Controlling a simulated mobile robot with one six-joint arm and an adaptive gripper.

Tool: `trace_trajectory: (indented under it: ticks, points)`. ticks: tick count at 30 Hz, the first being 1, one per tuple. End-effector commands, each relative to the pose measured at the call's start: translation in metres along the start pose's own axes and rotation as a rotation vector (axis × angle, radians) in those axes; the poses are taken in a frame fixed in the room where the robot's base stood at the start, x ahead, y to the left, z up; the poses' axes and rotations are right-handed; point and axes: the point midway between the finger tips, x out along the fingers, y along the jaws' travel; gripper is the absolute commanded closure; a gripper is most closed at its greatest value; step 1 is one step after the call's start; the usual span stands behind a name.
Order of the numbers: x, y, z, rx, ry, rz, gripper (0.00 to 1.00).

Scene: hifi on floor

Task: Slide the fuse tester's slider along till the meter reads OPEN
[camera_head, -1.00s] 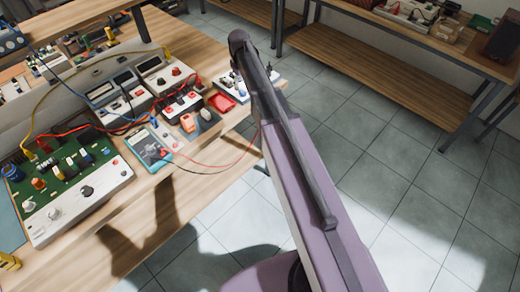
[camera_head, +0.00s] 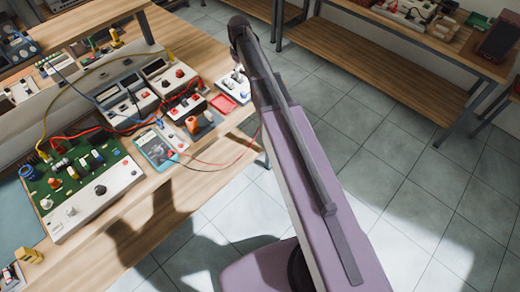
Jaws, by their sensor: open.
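My arm, purple with a dark edge, crosses the middle of the head view; my gripper cannot be made out. The fuse tester is not certain among the devices on the wooden bench (camera_head: 165,195). A white box with small knobs (camera_head: 233,86) sits partly behind my arm. A white box with red parts (camera_head: 176,116) stands to its left. A blue-edged handheld meter (camera_head: 154,150) lies near the bench's front edge with red and black leads. No slider position or OPEN reading is legible.
A green circuit board on a white panel (camera_head: 88,184) fills the bench's left. A red tray (camera_head: 222,104) and an orange part (camera_head: 192,125) lie near the front edge. Loose wires cross the devices. Tiled floor (camera_head: 370,150) is clear before a second bench (camera_head: 375,62).

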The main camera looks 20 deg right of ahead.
Motion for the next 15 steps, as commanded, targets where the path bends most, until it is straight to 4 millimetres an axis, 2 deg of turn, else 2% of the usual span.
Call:
trace_trajectory:
  ticks: [1, 11, 15]
  points:
    - [-0.007, 0.0, 0.0, 0.0, 0.0, 0.0, 0.4]
    - [-0.023, 0.0, 0.0, 0.0, 0.0, 0.0, 0.4]
    - [-0.01, -0.005, 0.009, 0.016, 0.0, 0.0, 0.4]
